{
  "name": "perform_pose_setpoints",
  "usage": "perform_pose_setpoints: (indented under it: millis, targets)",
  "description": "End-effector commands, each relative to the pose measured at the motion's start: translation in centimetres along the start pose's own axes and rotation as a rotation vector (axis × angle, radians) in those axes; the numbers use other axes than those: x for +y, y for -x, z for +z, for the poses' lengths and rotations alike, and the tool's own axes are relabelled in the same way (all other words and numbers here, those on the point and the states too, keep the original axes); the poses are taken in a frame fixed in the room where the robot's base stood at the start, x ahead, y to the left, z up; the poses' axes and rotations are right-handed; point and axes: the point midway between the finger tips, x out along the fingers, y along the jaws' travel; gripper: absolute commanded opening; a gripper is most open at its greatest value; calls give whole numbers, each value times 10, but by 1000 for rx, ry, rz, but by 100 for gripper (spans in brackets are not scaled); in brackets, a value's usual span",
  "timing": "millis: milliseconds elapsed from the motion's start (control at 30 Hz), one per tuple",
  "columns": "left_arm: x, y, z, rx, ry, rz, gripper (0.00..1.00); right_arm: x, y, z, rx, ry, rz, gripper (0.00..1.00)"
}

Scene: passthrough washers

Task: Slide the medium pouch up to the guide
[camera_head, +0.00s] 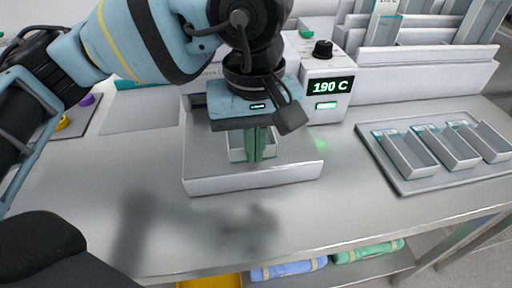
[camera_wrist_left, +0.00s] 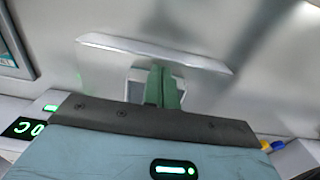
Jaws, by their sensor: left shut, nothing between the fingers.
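A small pale pouch with a grey-white rim (camera_head: 236,150) lies on the steel shelf of the sealer, mostly hidden behind my left gripper; I take it for the medium pouch. It also shows on both sides of the fingers in the left wrist view (camera_wrist_left: 135,90). My left gripper (camera_head: 255,158) points down at it with its green fingers shut and nothing between them. Whether the fingertips touch the pouch is unclear. A raised metal lip (camera_head: 255,178), perhaps the guide, runs along the shelf's front edge, a little in front of the pouch. My right gripper is not in view.
A grey tray (camera_head: 405,183) with several open-topped pouches stands at the right. A rack of upright pouches stands behind. The front bench top is clear. Rolled blue and green bundles lie below.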

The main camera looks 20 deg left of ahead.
Motion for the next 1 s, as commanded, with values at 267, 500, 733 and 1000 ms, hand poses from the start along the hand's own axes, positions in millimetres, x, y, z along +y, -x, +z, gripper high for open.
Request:
perform_pose_setpoints:
  millis: [267,500,733,1000]
  targets:
    - [0,0,-10,-1,2,1,0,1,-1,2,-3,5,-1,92]
    - [0,0,-18,-1,2,0,0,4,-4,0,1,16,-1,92]
    - [0,0,-26,-1,2,0,0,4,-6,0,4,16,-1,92]
    - [0,3,-26,0,-1,0,0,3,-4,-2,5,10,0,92]
